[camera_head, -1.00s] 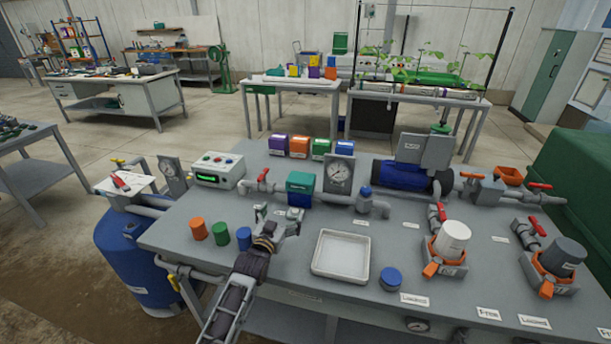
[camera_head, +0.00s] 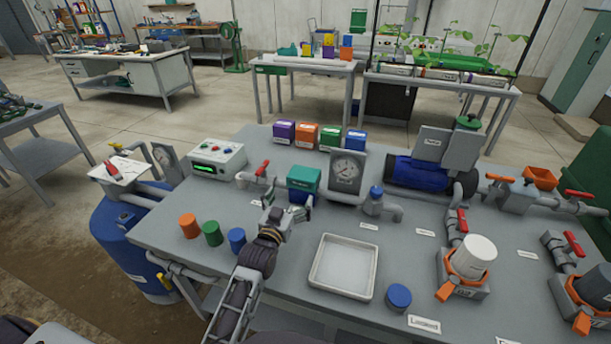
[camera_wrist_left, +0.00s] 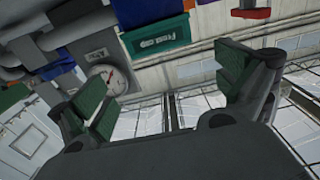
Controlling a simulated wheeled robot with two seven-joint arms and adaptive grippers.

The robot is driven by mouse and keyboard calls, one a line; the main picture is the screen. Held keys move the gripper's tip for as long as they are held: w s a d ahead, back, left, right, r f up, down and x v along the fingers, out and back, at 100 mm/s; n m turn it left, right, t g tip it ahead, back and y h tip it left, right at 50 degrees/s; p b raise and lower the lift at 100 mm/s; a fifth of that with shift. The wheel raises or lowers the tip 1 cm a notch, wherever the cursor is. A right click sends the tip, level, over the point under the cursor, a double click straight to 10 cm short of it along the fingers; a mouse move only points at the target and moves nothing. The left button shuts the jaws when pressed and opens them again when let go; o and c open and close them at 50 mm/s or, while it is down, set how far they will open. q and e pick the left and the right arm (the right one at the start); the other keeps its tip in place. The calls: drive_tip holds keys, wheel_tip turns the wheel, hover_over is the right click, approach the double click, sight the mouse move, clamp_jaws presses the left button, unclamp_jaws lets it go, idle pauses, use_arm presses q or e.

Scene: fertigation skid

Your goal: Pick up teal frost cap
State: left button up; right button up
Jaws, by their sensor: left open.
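The teal frost cap (camera_head: 304,178) sits on top of a blue block (camera_head: 299,196) at the middle of the bench. In the left wrist view its teal face (camera_wrist_left: 158,36) carries a "Frost cap" label and shows at the top, beyond the fingers. My left gripper (camera_head: 287,212) is open and empty, on the near side of the cap and apart from it. Its green-padded fingers are spread wide in the left wrist view (camera_wrist_left: 168,85). My right gripper does not show.
A gauge (camera_head: 347,171) stands just right of the cap, and a red-handled valve pipe (camera_head: 259,178) to its left. Orange (camera_head: 189,226), green (camera_head: 212,233) and blue (camera_head: 237,240) cylinders stand left of my arm. A white tray (camera_head: 344,295) lies to the right. Several coloured boxes (camera_head: 307,134) stand behind.

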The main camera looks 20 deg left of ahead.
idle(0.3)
use_arm(q)
approach(304, 173)
drive_tip(key=shift+w+d+r, duration=0.1)
drive_tip(key=shift+w, duration=2.45)
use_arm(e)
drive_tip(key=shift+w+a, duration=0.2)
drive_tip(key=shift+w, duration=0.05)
use_arm(q)
drive_tip(key=shift+w, duration=0.15)
drive_tip(key=shift+w, duration=0.2)
drive_tip(key=shift+w+f+b, duration=0.25)
drive_tip(key=shift+w+b, duration=0.05)
drive_tip(key=shift+w, duration=1.9)
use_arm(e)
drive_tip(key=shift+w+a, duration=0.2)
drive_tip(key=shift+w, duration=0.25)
